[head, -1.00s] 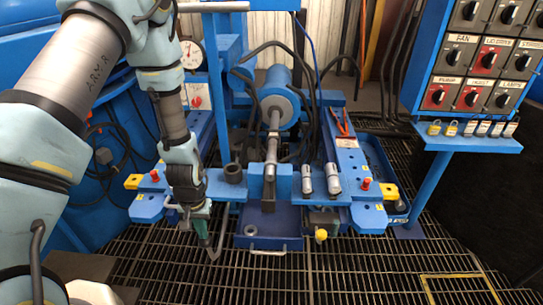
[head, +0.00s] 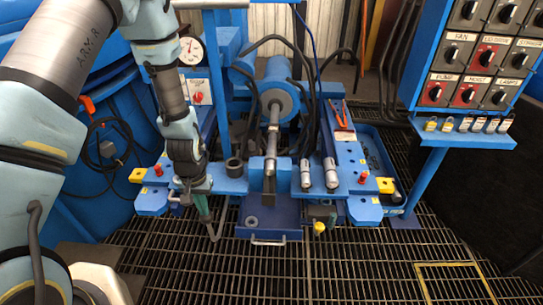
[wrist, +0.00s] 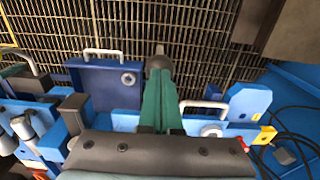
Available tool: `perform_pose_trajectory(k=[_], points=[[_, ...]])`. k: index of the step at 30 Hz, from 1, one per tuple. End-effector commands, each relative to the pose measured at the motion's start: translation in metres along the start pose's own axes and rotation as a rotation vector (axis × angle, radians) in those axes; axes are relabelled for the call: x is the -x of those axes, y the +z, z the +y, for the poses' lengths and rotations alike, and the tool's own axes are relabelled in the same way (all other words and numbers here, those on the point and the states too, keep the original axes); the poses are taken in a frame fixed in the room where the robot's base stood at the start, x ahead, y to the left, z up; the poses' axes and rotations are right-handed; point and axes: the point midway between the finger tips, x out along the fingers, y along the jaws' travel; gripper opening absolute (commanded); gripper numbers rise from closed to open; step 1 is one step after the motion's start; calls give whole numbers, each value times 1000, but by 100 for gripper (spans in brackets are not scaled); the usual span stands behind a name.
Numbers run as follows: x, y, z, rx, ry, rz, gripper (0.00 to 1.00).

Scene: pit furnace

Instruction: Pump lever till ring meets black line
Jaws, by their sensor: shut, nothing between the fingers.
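A thin grey bar, which looks like the pump lever (head: 222,222), slants down in front of the blue machine, left of the blue tray. My gripper (head: 205,216), with green fingers, points down just left of the bar, close to its lower end. In the wrist view the shut fingers (wrist: 160,80) reach toward a dark grey rounded end piece; I cannot tell whether they touch it. Nothing is held between the fingers. A grey rod (head: 272,140) runs forward from a blue cylinder (head: 279,90). I cannot make out the ring or the black line.
A blue tray (head: 258,232) with a U-shaped handle sits right of the bar. A round gauge (head: 191,51) stands behind my arm. A switch panel (head: 474,60) is at right. The grated floor in front is clear.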

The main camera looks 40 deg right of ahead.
Motion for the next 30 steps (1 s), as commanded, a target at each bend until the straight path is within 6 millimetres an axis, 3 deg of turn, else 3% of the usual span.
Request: perform_pose_trajectory(k=[30], points=[[-49, 12, 0, 0, 0, 0, 0]])
